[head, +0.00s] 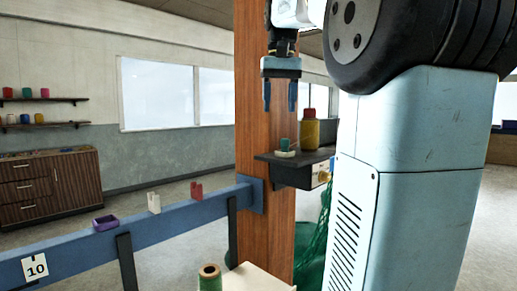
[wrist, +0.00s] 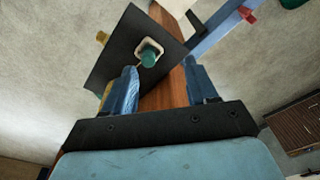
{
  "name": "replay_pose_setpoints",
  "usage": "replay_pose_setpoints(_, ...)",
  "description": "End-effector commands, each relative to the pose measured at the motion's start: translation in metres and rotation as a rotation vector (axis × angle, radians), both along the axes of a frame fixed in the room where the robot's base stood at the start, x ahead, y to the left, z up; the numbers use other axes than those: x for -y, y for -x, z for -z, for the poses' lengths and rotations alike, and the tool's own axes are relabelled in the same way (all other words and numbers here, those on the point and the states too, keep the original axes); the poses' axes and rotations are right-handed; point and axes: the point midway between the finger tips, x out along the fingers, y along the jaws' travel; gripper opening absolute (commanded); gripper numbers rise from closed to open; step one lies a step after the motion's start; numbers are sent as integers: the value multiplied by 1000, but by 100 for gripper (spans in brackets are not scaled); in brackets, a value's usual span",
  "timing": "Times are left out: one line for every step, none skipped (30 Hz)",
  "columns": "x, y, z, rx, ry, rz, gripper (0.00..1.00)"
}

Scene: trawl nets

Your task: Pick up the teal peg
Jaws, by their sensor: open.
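The teal peg (head: 285,144) stands upright on a small white base (head: 285,154) on a dark shelf (head: 268,159) fixed to the wooden post. In the wrist view the peg (wrist: 149,56) shows from above on its pale base, just beyond my fingertips and nearer the left finger. My gripper (head: 279,106) is open, points down and is empty. In the head view it hangs above the peg and slightly left, with a clear gap; its fingers also show in the wrist view (wrist: 161,67).
A yellow bottle with a red cap (head: 310,130) stands on the shelf right of the peg. The wooden post (head: 262,60) rises behind my gripper. A blue rail (head: 165,225) runs left from the post, carrying a purple tray (head: 105,223) and red and pale notched pieces.

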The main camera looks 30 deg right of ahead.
Motion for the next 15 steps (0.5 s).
replay_pose_setpoints(10,-8,-11,-19,-5,22,57)
replay_pose_setpoints(15,-10,-17,-30,-8,32,57)
replay_pose_setpoints(20,-13,-23,-45,-13,45,57)
replay_pose_setpoints(24,-15,-28,-52,-14,53,57)
replay_pose_setpoints(27,-17,-31,-61,-17,60,57)
replay_pose_setpoints(30,-18,-36,-70,-20,69,57)
replay_pose_setpoints(33,-19,-38,-76,-22,75,57)
replay_pose_setpoints(34,-20,-40,-81,-23,79,57)
replay_pose_setpoints(36,-20,-43,-86,-24,84,57)
replay_pose_setpoints(37,-21,-44,-89,-25,86,57)
replay_pose_setpoints(38,-21,-44,-92,-26,88,57)
replay_pose_setpoints(38,-21,-43,-95,-27,89,57)
replay_pose_setpoints(38,-21,-41,-96,-27,90,57)
replay_pose_setpoints(39,-21,-38,-96,-27,90,57)
replay_pose_setpoints(38,-21,-33,-96,-27,89,57)
